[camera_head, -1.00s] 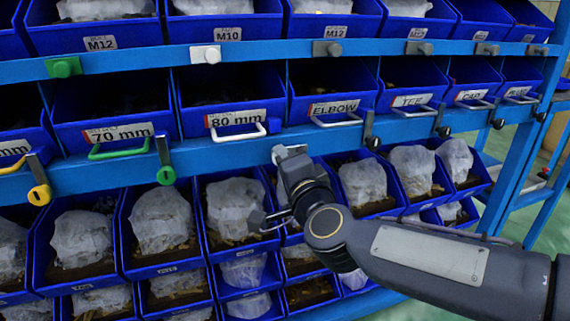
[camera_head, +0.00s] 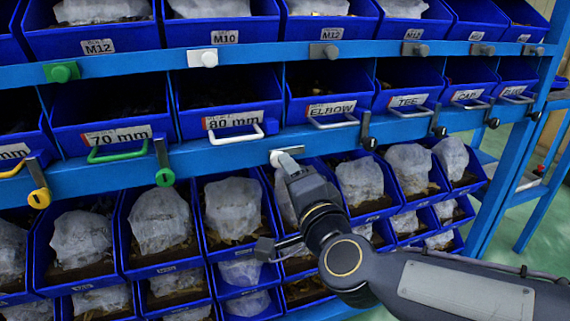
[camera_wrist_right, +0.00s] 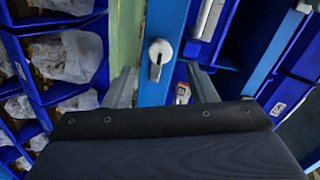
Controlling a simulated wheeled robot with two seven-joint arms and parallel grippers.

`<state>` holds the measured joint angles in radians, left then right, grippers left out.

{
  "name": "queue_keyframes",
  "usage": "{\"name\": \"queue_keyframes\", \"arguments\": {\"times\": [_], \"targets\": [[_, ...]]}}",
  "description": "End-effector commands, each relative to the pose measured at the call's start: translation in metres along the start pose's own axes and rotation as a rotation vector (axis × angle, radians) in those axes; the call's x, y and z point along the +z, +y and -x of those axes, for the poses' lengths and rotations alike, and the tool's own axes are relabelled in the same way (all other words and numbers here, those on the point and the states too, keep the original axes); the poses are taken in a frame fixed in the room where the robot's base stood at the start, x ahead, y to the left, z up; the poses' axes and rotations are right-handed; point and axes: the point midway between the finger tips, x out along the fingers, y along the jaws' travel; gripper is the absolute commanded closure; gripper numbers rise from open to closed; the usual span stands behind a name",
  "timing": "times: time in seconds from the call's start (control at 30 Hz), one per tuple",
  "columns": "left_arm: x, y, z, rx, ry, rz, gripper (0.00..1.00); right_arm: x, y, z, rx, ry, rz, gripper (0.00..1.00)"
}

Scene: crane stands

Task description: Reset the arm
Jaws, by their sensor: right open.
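My right gripper (camera_head: 289,168) reaches up from the lower right to the middle blue rail (camera_head: 225,155), below the 80 mm bin (camera_head: 218,105). It is empty. In the right wrist view its two fingers stand apart (camera_wrist_right: 162,82). A white latch knob (camera_wrist_right: 160,50) on the blue rail shows beyond and between the fingertips, and I see no contact. In the head view a white latch (camera_head: 276,157) is partly hidden by the gripper. My left gripper is not in view.
Blue bins in rows surround the arm. The lower bins (camera_head: 160,222) hold plastic-wrapped parts. A green latch (camera_head: 164,177) and a yellow latch (camera_head: 39,197) hang from the same rail. A blue rack post (camera_head: 505,200) stands at right.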

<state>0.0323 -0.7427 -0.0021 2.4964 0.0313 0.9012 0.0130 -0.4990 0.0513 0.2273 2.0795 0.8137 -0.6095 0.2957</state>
Motion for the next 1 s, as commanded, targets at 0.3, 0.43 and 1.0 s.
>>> {"name": "queue_keyframes", "arguments": {"times": [0.3,0.43,1.0], "targets": [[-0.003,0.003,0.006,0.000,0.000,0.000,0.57,0.000,0.000,0.026,0.000,-0.001,0.000,0.48],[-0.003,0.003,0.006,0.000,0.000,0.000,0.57,0.001,0.000,0.026,0.000,-0.001,0.000,0.48],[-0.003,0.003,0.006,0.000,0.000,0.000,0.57,-0.042,0.114,0.134,0.281,-0.390,0.484,0.48]]}}
